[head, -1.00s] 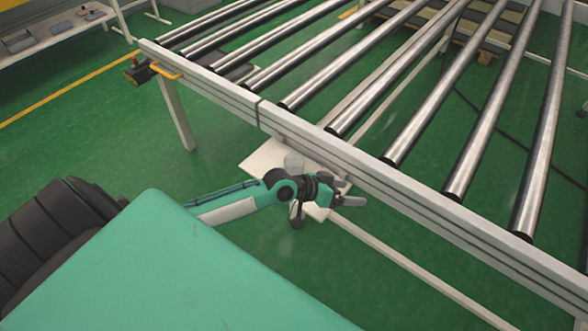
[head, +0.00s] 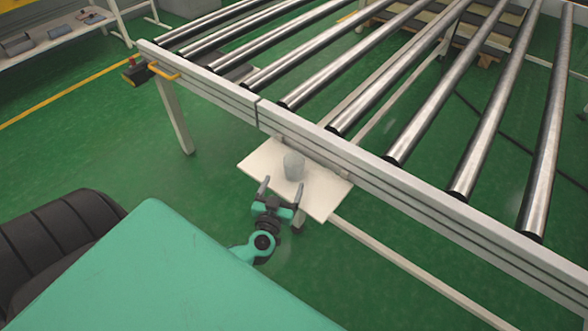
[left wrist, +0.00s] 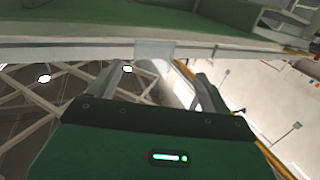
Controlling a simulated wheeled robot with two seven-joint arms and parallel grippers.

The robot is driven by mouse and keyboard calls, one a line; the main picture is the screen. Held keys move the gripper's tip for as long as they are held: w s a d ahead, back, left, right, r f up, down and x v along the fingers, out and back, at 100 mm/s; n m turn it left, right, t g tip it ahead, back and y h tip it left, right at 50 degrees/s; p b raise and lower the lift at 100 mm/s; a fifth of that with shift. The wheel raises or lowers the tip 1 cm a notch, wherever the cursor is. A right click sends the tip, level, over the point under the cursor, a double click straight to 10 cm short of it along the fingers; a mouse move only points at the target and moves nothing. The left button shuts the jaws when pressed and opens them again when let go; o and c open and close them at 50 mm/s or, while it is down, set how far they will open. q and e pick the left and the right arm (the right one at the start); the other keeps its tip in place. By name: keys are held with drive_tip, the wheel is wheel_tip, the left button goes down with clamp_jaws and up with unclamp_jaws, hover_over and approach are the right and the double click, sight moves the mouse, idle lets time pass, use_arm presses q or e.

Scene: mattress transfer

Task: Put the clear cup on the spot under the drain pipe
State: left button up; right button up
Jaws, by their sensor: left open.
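The clear cup (head: 293,166) stands upright on a white board (head: 318,196) below the roller conveyor's near rail. My left gripper (head: 281,188) is open and empty, its two fingers pointing at the cup from the near side. The cup is just beyond the fingertips, not clearly between them. The left wrist view shows the same open fingers (left wrist: 152,78), with a pale, boxy shape ahead that may be the cup. I cannot make out the drain pipe or the marked spot. My right gripper is not in view.
The roller conveyor (head: 350,140) rises behind the board, its rail close above it. A conveyor leg (head: 175,115) stands to the left, and a low pale beam (head: 410,265) runs to the lower right. Green floor (head: 200,180) is clear left of the board.

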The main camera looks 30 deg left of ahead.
sight(297, 159)
use_arm(q)
drive_tip(key=x, duration=0.5)
drive_tip(key=shift+w+a, duration=0.1)
drive_tip(key=shift+w, duration=0.25)
drive_tip(key=shift+w+f+b, duration=0.1)
drive_tip(key=shift+w+b, duration=0.25)
drive_tip(key=shift+w, duration=0.25)
drive_tip(key=x, duration=0.4)
drive_tip(key=shift+w+d+f+b, duration=0.15)
drive_tip(key=shift+d+f+b, duration=0.1)
drive_tip(key=shift+b, duration=0.15)
drive_tip(key=shift+r, duration=0.1)
drive_tip(key=c, duration=1.1)
drive_tip(key=shift+c, duration=0.2)
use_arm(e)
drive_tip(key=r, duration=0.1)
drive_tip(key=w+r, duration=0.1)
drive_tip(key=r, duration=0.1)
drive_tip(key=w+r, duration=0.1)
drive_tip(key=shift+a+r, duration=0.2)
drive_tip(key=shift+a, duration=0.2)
use_arm(q)
drive_tip(key=shift+r, duration=0.15)
